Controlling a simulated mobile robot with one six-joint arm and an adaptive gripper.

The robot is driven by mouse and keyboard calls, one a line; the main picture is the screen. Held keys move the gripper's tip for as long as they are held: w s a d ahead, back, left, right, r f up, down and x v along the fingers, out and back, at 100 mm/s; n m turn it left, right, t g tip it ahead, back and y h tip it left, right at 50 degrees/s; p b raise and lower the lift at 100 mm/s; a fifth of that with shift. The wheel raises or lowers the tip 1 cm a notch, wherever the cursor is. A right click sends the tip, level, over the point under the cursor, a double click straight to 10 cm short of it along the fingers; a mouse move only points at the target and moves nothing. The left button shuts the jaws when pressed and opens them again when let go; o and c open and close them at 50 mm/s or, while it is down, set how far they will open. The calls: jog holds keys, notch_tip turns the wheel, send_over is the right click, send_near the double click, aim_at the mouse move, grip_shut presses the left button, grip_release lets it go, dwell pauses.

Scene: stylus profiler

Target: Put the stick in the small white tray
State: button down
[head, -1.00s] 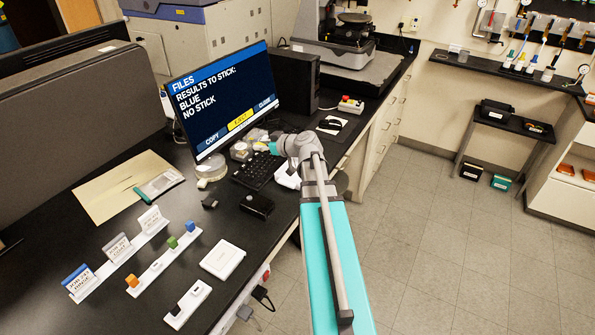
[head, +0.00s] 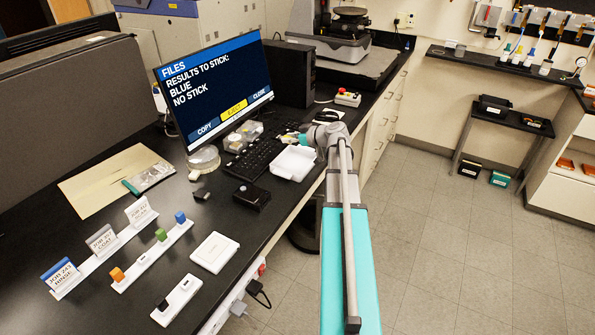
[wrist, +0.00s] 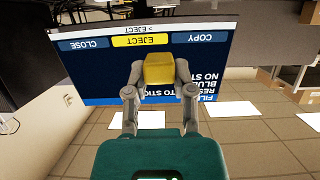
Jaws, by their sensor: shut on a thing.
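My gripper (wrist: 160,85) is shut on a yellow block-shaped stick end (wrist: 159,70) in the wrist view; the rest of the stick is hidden. In the head view the gripper lies past the small white tray (head: 293,163), beside the keyboard, and its fingers are hard to make out. The tray is open, looks empty and sits near the desk's right edge. The monitor (head: 218,95) reads "Results to stick: blue, no stick" with a yellow Eject button; it shows upside down in the wrist view (wrist: 90,75).
A white rack (head: 150,255) holds orange, green and blue sticks. A flat white square (head: 214,252) and a white holder with a black piece (head: 177,301) lie nearby. A black box (head: 251,197) stands before the keyboard (head: 255,158). Bare desk lies between them.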

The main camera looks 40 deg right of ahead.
jog(key=b, duration=0.1)
send_over(300, 164)
notch_tip(300, 164, down, 2)
jog(key=shift+f, duration=0.1)
jog(key=shift+f, duration=0.1)
jog(key=shift+f+b, duration=2.85)
jog(key=shift+b, duration=0.25)
jog(key=shift+c, duration=1.9)
grip_release()
jog(key=shift+r, duration=0.1)
